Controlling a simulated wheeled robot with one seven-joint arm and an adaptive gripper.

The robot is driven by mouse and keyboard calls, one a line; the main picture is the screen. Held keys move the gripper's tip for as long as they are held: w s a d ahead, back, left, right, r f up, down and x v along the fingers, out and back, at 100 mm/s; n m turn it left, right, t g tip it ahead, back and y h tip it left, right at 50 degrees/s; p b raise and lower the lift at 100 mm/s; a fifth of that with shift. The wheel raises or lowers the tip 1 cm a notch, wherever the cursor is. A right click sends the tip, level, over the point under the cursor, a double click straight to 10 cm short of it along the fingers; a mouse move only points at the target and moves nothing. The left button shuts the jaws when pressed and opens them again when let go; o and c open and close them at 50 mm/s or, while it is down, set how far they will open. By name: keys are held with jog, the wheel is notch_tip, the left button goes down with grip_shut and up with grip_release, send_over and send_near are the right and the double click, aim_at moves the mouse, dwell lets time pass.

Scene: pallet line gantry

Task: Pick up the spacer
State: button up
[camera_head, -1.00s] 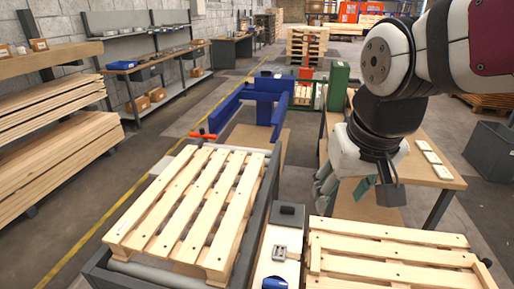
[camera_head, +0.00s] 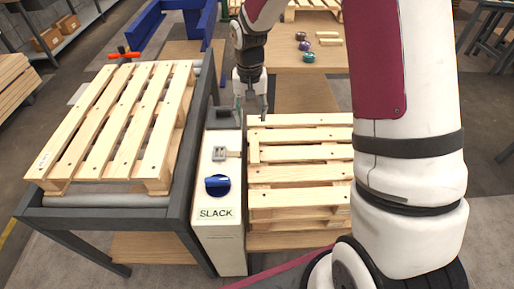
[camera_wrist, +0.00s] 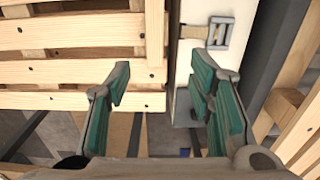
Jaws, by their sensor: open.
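A short pale wooden strip (camera_head: 254,147) lies across the slats at the left end of the right-hand pallet. It looks like the spacer, though no label marks it. In the wrist view the strip (camera_wrist: 155,40) runs from the top edge down to the level of the fingertips. My gripper (camera_head: 252,110) points down at the far left corner of that pallet, just beyond the strip. In the wrist view its two green-padded fingers (camera_wrist: 160,72) are apart and nothing is held between them.
A white post marked SLACK (camera_head: 222,240), with a blue knob (camera_head: 217,185) and a grey buckle (camera_head: 221,154), stands left of the right-hand pallet (camera_head: 300,173). Another pallet (camera_head: 112,125) lies on a roller frame. A wooden table (camera_head: 300,63) behind holds small coloured rolls and wood pieces.

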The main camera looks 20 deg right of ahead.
send_over(254, 149)
jog(key=f, duration=0.9)
jog(key=shift+w+a, duration=0.2)
jog(key=shift+w, duration=0.2)
jog(key=f, duration=0.4)
jog(key=shift+s+d, duration=0.3)
jog(key=shift+f+b, duration=0.3)
jog(key=shift+f, duration=0.4)
jog(key=shift+c, duration=0.3)
grip_shut()
